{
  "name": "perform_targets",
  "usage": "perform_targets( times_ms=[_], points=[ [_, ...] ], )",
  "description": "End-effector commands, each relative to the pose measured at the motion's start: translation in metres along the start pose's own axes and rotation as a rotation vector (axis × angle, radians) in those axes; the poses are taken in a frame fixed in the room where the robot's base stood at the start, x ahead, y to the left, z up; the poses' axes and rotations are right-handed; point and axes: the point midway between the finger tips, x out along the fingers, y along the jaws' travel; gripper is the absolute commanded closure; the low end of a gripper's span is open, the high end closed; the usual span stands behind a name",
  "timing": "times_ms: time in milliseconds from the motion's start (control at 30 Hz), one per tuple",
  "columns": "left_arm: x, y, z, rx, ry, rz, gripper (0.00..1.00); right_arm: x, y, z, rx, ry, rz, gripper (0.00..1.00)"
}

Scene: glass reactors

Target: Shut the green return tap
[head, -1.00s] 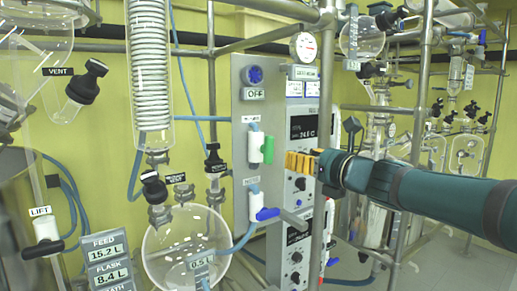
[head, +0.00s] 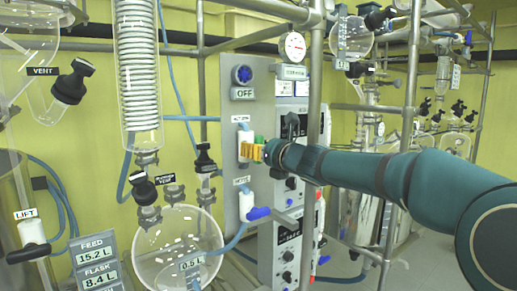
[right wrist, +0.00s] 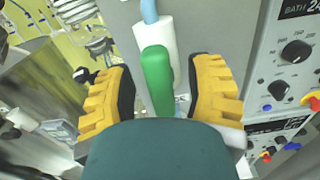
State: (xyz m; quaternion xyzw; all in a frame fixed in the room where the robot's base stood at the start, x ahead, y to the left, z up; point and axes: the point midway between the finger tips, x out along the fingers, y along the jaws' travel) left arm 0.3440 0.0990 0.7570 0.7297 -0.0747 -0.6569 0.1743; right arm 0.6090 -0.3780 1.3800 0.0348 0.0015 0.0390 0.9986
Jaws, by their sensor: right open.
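The green return tap (head: 259,140) is on the grey panel in the head view, on a white tap body (head: 244,137). Its lower part is hidden behind my right gripper (head: 251,152). In the right wrist view, the green handle (right wrist: 157,78) stands roughly lengthwise in front of its white body (right wrist: 153,42), between the two yellow fingers of my right gripper (right wrist: 160,98). The fingers are spread, with a gap on each side of the handle. The handle's near end is hidden by the gripper's own body. My left gripper is not in view.
A second white tap with a blue handle (head: 258,213) sits just below on the same panel (head: 231,178). A control unit with knobs (right wrist: 296,52) stands to the right. A metal post (head: 313,130) rises close to my right arm. A round glass flask (head: 178,245) hangs at lower left.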

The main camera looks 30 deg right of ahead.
Motion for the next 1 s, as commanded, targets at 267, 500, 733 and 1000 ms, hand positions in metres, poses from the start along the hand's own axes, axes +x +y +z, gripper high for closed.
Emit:
perform_targets(
  times_ms=[267,500,733,1000],
  points=[
    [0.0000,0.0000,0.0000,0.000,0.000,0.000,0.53,-0.0002,0.0000,0.0000,0.000,0.000,0.000,0.80],
    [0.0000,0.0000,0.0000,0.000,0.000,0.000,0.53,-0.0002,0.0000,0.0002,0.000,0.000,0.000,1.00],
    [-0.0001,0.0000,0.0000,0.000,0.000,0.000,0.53,-0.0002,0.0001,0.0007,0.003,-0.001,0.001,1.00],
    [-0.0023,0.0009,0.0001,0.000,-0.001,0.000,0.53,-0.0001,0.0003,0.0017,0.074,-0.003,0.002,1.00]
  ],
)
